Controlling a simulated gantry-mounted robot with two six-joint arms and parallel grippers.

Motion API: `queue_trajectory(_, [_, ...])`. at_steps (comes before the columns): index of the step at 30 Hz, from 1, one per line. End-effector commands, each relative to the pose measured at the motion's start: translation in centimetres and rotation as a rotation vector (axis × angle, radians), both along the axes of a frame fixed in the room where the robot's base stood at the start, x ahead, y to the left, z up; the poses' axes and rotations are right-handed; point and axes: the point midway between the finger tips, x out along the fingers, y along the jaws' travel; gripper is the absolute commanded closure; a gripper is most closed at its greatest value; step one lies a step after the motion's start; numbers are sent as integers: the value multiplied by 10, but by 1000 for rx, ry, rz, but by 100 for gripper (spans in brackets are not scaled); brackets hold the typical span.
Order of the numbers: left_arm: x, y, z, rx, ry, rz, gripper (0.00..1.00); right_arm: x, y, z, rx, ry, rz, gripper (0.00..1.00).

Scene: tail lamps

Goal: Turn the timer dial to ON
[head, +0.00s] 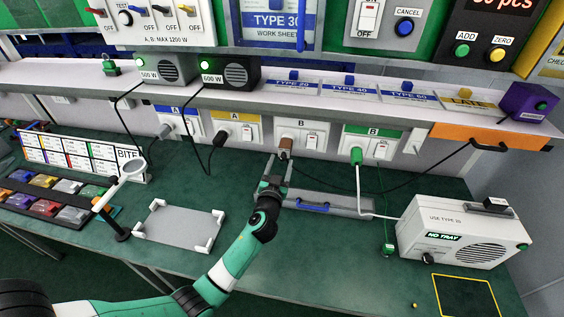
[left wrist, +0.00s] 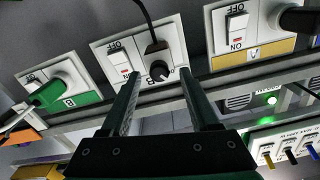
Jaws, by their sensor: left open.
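A brown plug-in timer (head: 285,143) sits in the white socket plate labelled B at the back of the bench. In the left wrist view the timer (left wrist: 155,48) shows a round black dial (left wrist: 160,70) with a pale mark, and a black cord runs from it. I cannot read which way the dial points. My left gripper (head: 279,160) is open just in front of the timer. In the left wrist view its two fingers (left wrist: 160,78) stand one to each side of the dial, apart from it. My right gripper is not in view.
A green plug (head: 356,156) is in the socket to the right, and a black plug (head: 222,137) is to the left. A grey tray with a blue handle (head: 312,206) lies below. A white USE TYPE W box (head: 462,232) stands at right. Cords hang near the sockets.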

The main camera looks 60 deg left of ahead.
Motion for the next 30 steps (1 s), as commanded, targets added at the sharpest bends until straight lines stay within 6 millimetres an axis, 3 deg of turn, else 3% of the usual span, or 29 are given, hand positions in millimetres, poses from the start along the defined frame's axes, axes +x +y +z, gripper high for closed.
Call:
queue_trajectory(4, [9,12,0,0,-1,1,38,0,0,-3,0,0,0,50])
queue_trajectory(12, [11,14,0,-1,-1,-1,38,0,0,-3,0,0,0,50])
queue_trajectory(23, [11,13,0,-1,-1,-1,100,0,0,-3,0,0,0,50])
queue_trajectory(30, [11,13,0,0,1,-1,100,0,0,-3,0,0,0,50])
